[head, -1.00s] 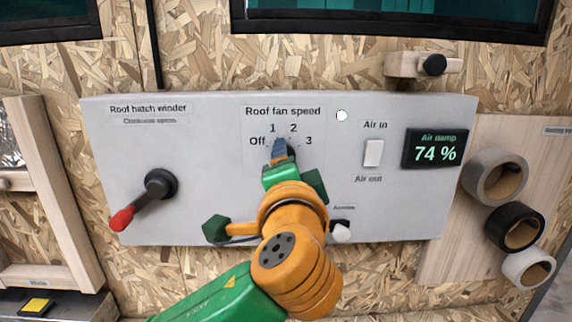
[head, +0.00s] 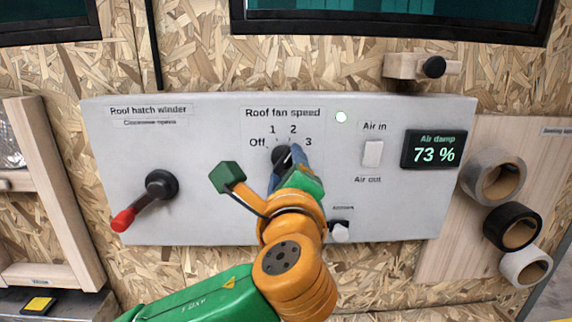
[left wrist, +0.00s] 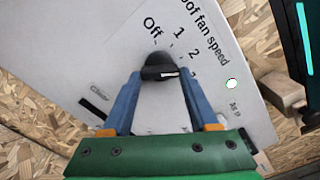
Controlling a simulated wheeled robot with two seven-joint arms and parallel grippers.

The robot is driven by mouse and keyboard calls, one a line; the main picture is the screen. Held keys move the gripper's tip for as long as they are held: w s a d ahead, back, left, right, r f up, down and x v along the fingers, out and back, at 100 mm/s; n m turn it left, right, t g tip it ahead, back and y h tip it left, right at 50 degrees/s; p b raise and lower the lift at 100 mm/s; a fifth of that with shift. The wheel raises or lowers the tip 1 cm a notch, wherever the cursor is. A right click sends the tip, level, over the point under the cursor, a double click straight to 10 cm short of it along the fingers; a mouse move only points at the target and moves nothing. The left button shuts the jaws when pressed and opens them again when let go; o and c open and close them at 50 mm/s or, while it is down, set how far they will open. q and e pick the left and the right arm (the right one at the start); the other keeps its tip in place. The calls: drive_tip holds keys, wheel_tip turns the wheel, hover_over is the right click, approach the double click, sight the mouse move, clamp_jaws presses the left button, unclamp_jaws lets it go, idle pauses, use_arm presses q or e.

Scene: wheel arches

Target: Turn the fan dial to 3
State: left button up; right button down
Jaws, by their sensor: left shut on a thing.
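The roof fan dial (head: 281,156) is a black knob on the grey panel, below the marks Off, 1, 2 and 3. My left gripper (head: 285,164) is at the dial from below, its blue fingers partly covering it. In the left wrist view the dial (left wrist: 160,66) lies between the two fingertips of the left gripper (left wrist: 160,76), which is shut on it. A white mark shows on the dial's bar near the right finger. I cannot tell exactly which number the dial points to; the 3 is hidden in the wrist view. My right gripper is not in view.
A red-handled hatch winder (head: 144,205) is left of the dial. A white rocker switch (head: 372,153) and a display (head: 434,149) reading 73 % are to the right. A small round light (head: 341,117) is above right. Tape rolls (head: 512,226) hang at far right.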

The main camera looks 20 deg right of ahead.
use_arm(q)
drive_tip(key=m, duration=0.3)
drive_tip(key=m+p, duration=0.1)
drive_tip(key=shift+f+m, duration=0.25)
drive_tip(key=shift+m, duration=0.15)
drive_tip(key=shift+f, duration=0.1)
idle(0.3)
drive_tip(key=o, duration=1.4)
drive_tip(key=b+v, duration=0.4)
drive_tip(key=v, duration=0.3)
drive_tip(key=shift+s, duration=0.1)
